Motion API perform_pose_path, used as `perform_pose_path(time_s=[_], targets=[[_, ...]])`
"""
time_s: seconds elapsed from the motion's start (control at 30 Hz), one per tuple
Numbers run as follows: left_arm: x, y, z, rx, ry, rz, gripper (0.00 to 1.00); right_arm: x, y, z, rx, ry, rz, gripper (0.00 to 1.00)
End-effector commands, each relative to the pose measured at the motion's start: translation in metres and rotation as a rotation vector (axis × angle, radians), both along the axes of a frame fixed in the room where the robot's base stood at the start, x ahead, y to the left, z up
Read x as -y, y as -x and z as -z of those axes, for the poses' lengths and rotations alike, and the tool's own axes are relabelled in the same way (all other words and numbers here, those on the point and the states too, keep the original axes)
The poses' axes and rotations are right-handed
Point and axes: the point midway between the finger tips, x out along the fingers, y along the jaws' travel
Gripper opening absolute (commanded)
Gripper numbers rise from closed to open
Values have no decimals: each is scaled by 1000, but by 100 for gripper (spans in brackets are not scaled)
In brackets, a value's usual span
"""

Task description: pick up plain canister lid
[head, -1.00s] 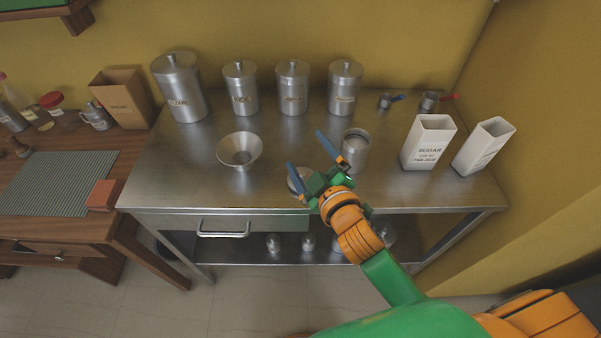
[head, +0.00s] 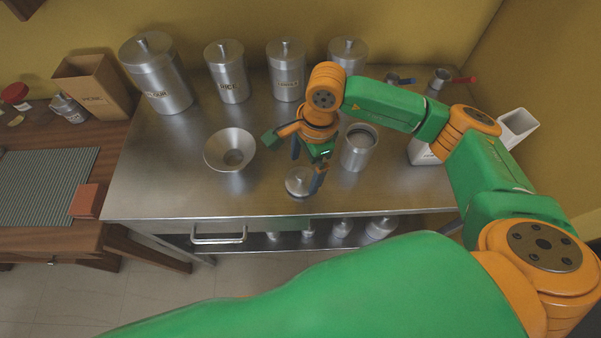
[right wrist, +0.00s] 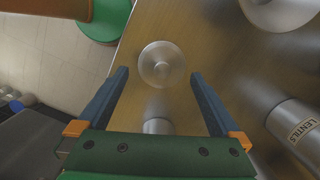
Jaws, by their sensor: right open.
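The plain canister lid (head: 298,184) is a round steel disc with a knob, lying on the steel table near its front edge. My right gripper (head: 307,166) is open and empty above it, pointing down. In the right wrist view the lid (right wrist: 161,64) appears just beyond the open fingertips (right wrist: 158,75), roughly centred between them. I cannot tell the exact gap. An open steel canister (head: 358,150) stands upright just right of the gripper. My left gripper is out of view.
Several lidded canisters, including the rice one (head: 228,72), line the back. White boxes (head: 518,127) are at right, partly behind my arm. The table front (head: 150,205) is clear at left.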

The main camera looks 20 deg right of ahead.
Motion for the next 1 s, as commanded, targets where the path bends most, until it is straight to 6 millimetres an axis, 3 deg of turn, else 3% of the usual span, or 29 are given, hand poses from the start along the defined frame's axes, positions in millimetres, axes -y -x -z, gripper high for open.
perform_pose_path(time_s=[0.07, 0.2, 0.43, 0.67, 1.0], targets=[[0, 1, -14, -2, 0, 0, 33, -3, 1, 11, -7, 0, 0, 100], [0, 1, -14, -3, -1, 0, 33, -6, 0, 35, -3, -4, 0, 100], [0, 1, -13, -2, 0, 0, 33, -7, 0, 39, 0, -5, -1, 100], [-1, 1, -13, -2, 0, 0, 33, -7, 0, 39, -2, -6, 0, 38], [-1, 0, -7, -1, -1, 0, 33, -7, -1, 32, 1, -6, -1, 38]])
